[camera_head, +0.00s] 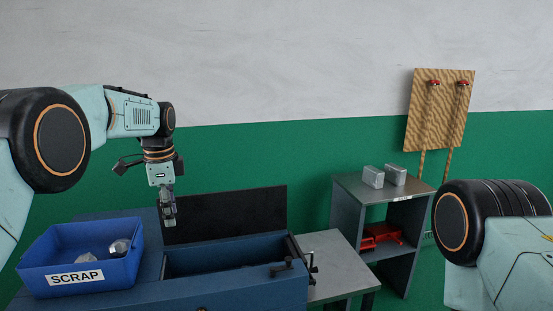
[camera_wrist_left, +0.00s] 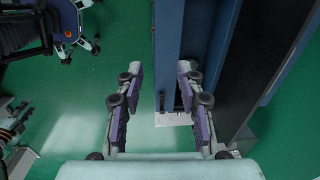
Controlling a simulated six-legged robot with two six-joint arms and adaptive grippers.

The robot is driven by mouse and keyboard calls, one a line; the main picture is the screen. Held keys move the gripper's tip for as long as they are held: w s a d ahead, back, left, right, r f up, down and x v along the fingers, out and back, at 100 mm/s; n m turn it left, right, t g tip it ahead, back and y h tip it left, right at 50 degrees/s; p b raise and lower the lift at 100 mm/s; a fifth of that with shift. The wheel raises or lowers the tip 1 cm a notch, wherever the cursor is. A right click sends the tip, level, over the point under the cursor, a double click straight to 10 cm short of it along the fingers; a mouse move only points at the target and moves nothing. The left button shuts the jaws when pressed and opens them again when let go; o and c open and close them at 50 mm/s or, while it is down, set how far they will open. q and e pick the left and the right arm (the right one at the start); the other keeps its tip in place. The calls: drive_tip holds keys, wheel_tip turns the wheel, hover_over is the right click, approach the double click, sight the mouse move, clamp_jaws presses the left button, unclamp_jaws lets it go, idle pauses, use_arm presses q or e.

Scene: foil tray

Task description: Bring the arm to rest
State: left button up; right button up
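My left arm comes in from the left in the head view, bent at the elbow, with its wrist pointing down. My left gripper (camera_head: 169,218) hangs in front of the raised black panel, above the blue machine. In the left wrist view the two fingers of my left gripper (camera_wrist_left: 160,98) stand well apart with nothing between them. They are open over the edge of the machine (camera_wrist_left: 172,60) and the floor. Part of my right arm shows at the right of the head view; its gripper is not in view.
A blue SCRAP bin (camera_head: 40,250) holds crumpled silvery pieces (camera_head: 119,248). The blue machine (camera_head: 220,290) has an open trough and a black panel (camera_head: 240,212). A grey side table (camera_head: 325,262) adjoins it. A grey shelf (camera_head: 350,190) carries two grey blocks and a red object (camera_head: 380,235).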

use_arm(q)
drive_tip(key=w+f+n+t, duration=0.3)
drive_tip(key=w+f+n, duration=0.2)
drive_tip(key=f, duration=0.1)
drive_tip(key=s+d+f+n+t+b, duration=0.1)
drive_tip(key=s+f+n+b, duration=0.3)
drive_tip(key=f, duration=0.7)
drive_tip(key=s+f+n+b, duration=0.1)
drive_tip(key=s+f+n, duration=0.1)
drive_tip(key=s+f, duration=0.65)
drive_tip(key=s+f+n+g+b, duration=0.1)
drive_tip(key=s+f+b, duration=0.4)
drive_tip(key=s, duration=0.8)
drive_tip(key=s+d+f+n+g+b, duration=0.1)
drive_tip(key=s+f+b, duration=0.4)
drive_tip(key=s+f, duration=0.7)
drive_tip(key=s+f+n+g+b, duration=0.2)
drive_tip(key=s+f+b, duration=0.3)
drive_tip(key=s+f, duration=0.4)
drive_tip(key=s, duration=0.6)
drive_tip(key=shift+d+g, duration=0.2)
drive_tip(key=shift+g, duration=0.2)
